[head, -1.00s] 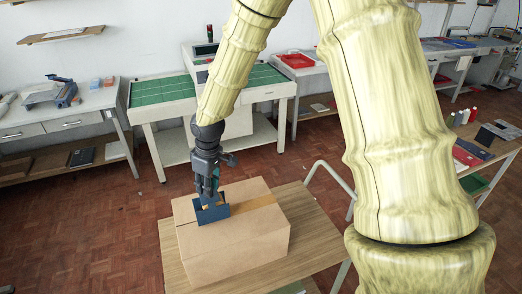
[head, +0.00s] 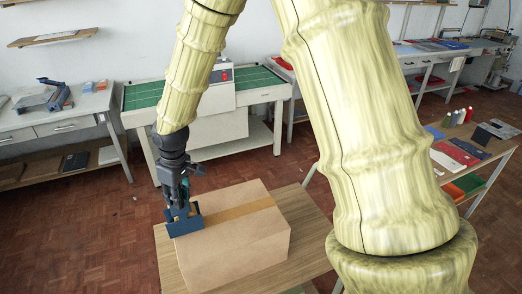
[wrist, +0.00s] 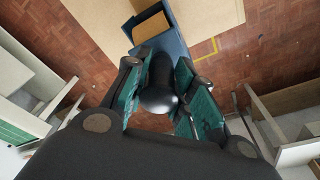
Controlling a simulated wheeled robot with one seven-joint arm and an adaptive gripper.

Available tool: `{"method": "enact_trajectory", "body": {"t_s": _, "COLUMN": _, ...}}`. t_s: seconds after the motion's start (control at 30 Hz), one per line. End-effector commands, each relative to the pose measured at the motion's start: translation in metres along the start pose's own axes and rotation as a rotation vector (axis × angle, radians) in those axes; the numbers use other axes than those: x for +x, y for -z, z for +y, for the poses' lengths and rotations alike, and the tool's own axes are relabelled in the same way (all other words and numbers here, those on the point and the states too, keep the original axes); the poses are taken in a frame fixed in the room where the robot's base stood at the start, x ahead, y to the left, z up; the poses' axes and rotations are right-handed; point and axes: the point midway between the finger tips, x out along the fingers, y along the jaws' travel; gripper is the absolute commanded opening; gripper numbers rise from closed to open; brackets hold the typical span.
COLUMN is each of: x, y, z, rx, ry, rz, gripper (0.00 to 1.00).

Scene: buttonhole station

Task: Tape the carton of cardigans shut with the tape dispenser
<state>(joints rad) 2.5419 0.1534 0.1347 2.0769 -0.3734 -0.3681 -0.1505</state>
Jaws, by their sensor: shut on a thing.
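The closed brown carton (head: 235,250) stands on a wooden table. A strip of brown tape (head: 240,210) runs along the middle of its top, from the right edge to the dispenser. The blue tape dispenser (head: 186,225) is at the carton's left top edge. My gripper (head: 178,203) is above it, shut on it. In the wrist view the gripper (wrist: 160,110) is closed around a dark rounded handle (wrist: 159,88), with the blue dispenser body (wrist: 172,42) beyond. Whether the tape reaches over the left edge is hidden behind the dispenser.
The table top (head: 310,225) is bare to the right of the carton. A bench with a green mat (head: 143,94) stands behind.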

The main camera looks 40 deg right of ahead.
Motion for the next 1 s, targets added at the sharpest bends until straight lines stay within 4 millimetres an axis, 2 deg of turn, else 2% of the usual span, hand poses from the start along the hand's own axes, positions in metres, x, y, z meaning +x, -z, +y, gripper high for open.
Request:
{"method": "enact_trajectory", "body": {"t_s": 0.03, "x": -0.022, "y": 0.005, "z": 0.0, "rx": -0.001, "ry": -0.002, "rz": 0.005, "gripper": 0.0}}
{"method": "enact_trajectory", "body": {"t_s": 0.1, "x": -0.033, "y": 0.007, "z": -0.001, "rx": -0.003, "ry": 0.0, "rz": 0.004, "gripper": 0.0}}
{"method": "enact_trajectory", "body": {"t_s": 0.5, "x": -0.067, "y": 0.013, "z": -0.002, "rx": -0.006, "ry": 0.0, "rz": 0.003, "gripper": 0.0}}
{"method": "enact_trajectory", "body": {"t_s": 0.7, "x": -0.08, "y": 0.015, "z": -0.002, "rx": -0.006, "ry": 0.0, "rz": 0.002, "gripper": 0.0}}
{"method": "enact_trajectory", "body": {"t_s": 1.0, "x": -0.082, "y": 0.015, "z": -0.002, "rx": -0.007, "ry": 0.0, "rz": 0.002, "gripper": 0.0}}
